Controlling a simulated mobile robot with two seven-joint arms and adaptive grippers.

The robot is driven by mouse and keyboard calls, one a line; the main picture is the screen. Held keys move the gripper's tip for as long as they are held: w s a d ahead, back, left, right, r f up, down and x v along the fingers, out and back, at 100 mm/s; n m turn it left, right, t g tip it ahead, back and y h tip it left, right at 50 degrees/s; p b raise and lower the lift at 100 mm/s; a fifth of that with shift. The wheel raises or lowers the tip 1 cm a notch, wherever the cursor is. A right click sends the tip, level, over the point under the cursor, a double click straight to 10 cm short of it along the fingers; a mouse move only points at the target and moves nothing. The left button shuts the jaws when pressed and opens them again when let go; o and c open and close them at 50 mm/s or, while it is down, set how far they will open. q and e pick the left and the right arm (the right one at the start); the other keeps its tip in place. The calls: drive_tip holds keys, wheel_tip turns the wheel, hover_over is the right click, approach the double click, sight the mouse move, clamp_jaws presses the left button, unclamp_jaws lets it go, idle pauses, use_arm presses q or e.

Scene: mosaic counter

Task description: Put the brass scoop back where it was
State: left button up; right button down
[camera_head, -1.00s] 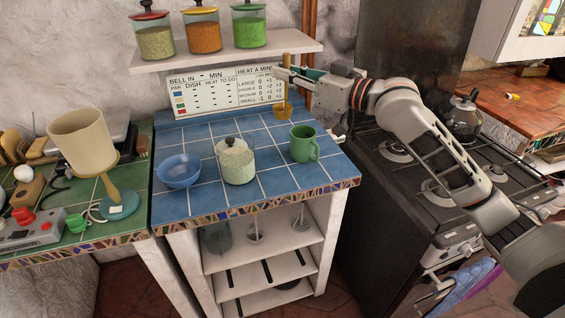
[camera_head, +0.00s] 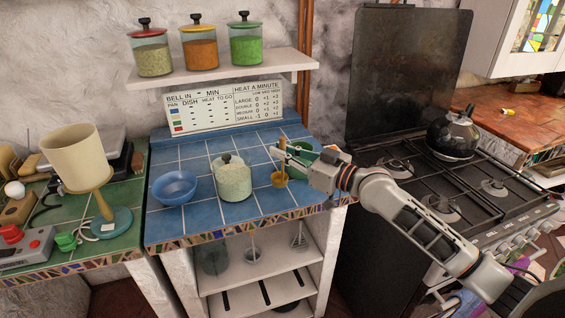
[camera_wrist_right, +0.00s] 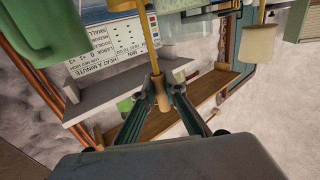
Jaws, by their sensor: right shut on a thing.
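The brass scoop (camera_head: 279,180) has its small bowl low, just over or on the blue tiled counter (camera_head: 215,222); I cannot tell whether it touches. Its wooden handle points up. My right gripper (camera_head: 284,155) is shut on that handle, and the scoop is close to upright. In the right wrist view, my right gripper (camera_wrist_right: 161,100) pinches the wooden end, with the brass shaft (camera_wrist_right: 149,45) running away from it. My left gripper is out of view.
A green mug (camera_head: 301,165) is partly hidden behind my right gripper. A chart (camera_head: 225,106) leans at the back, under a shelf (camera_head: 225,70) with several lidded jars. The stove (camera_head: 440,190) is at right.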

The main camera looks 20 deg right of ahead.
drive_tip(key=shift+f+b, duration=0.3)
drive_tip(key=shift+f, duration=1.1)
drive_tip(key=shift+f, duration=0.15)
drive_tip(key=c, duration=2.1)
unclamp_jaws()
